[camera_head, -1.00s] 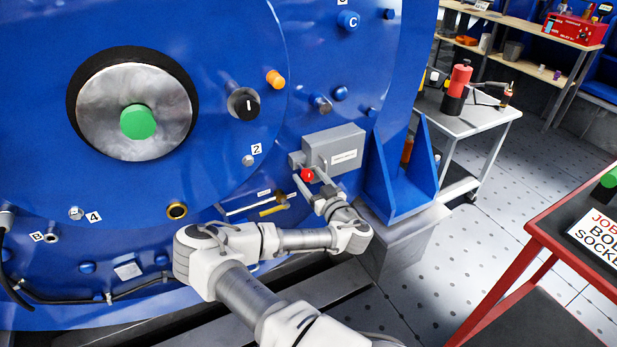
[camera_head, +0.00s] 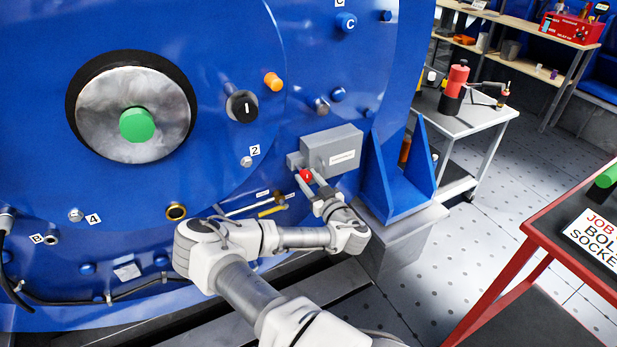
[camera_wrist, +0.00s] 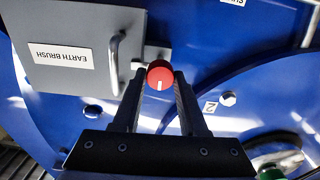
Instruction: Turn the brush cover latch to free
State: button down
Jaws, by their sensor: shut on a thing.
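The brush cover latch is a small red knob (camera_head: 305,175) with a white mark, beside the grey brush cover box (camera_head: 333,150) on the blue motor face. The cover (camera_wrist: 75,45) carries an "EARTH BRUSH" label and a metal handle (camera_wrist: 117,62), and looks closed.
A blue bracket (camera_head: 400,175) stands right of the cover. A yellow-handled tool (camera_head: 272,211) lies low on the motor, left of my gripper. A red-framed table (camera_head: 535,230) is at the right. The floor between it and the motor is clear.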

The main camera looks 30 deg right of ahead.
jog(key=shift+r+p, duration=0.3)
jog(key=shift+p, duration=0.1)
jog(key=n+p, duration=0.1)
jog(key=p, duration=0.2)
jog(key=shift+n, duration=0.4)
jog(key=shift+f+n+p, duration=0.15)
jog(key=shift+n+p, duration=0.45)
jog(key=shift+n, duration=0.4)
jog(key=n, duration=0.2)
jog(key=shift+a+f+n, duration=0.15)
jog(key=shift+n, duration=0.25)
jog(key=n, duration=0.5)
jog(key=shift+f, duration=0.1)
jog(key=n+b, duration=0.1)
jog(key=n, duration=0.4)
jog(key=shift+n, duration=0.4)
